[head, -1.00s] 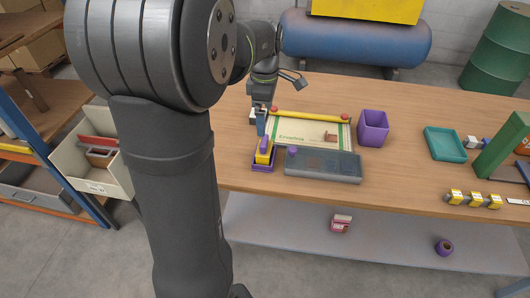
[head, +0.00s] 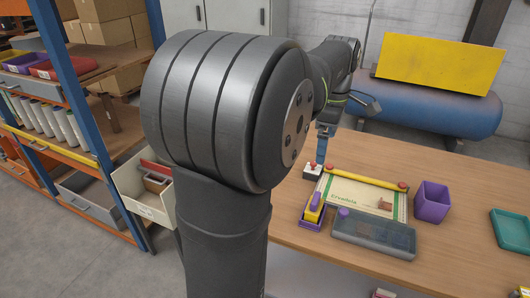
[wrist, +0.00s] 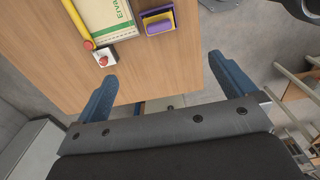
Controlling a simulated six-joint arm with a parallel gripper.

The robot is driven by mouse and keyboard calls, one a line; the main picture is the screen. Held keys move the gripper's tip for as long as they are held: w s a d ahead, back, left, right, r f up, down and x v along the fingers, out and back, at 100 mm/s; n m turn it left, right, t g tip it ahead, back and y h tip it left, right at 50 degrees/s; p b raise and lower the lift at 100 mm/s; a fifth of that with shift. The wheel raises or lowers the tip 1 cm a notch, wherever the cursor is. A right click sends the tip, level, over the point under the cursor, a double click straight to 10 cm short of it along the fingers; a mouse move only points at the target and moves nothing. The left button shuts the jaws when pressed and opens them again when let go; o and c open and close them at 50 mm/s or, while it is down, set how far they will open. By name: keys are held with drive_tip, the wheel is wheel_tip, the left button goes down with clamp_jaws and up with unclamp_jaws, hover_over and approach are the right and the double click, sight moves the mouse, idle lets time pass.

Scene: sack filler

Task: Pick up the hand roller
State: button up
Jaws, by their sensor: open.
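I see no part plainly recognisable as a hand roller. The likeliest is a yellow piece with a purple handle (head: 315,203), set in a purple tray (head: 311,224) on the bench's left side. It also shows in the wrist view (wrist: 158,20). A yellow bar with red ends (head: 366,177) lies across the top of a printed flat sack (head: 364,198). My gripper (head: 321,160) is above the bench's left part, by a small white box with a red button (head: 312,171). In the wrist view my gripper (wrist: 165,90) is open and empty, its blue fingers apart from everything.
A grey case with a purple knob (head: 374,235) lies in front of the sack. A purple bin (head: 431,203) and a teal tray (head: 513,232) stand to the right. Shelving (head: 70,90) and a pale open bin (head: 146,190) are at the left, off the bench (head: 440,258).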

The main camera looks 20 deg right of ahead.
sight(316, 198)
drive_tip(key=c, duration=1.2)
drive_tip(key=shift+c, duration=0.2)
drive_tip(key=f+m, duration=0.5)
drive_tip(key=m, duration=0.1)
drive_tip(key=f+m, duration=0.5)
drive_tip(key=m, duration=0.1)
drive_tip(key=f+m+t+h, duration=0.1)
drive_tip(key=f+m, duration=0.5)
drive_tip(key=shift+s+a, duration=0.15)
drive_tip(key=shift+s, duration=0.05)
drive_tip(key=shift+w+d+f, duration=0.1)
drive_tip(key=shift+w+f, duration=0.1)
drive_tip(key=shift+f, duration=1.1)
drive_tip(key=shift+w+d+f, duration=0.1)
drive_tip(key=shift+w+f, duration=0.1)
drive_tip(key=shift+f, duration=1.05)
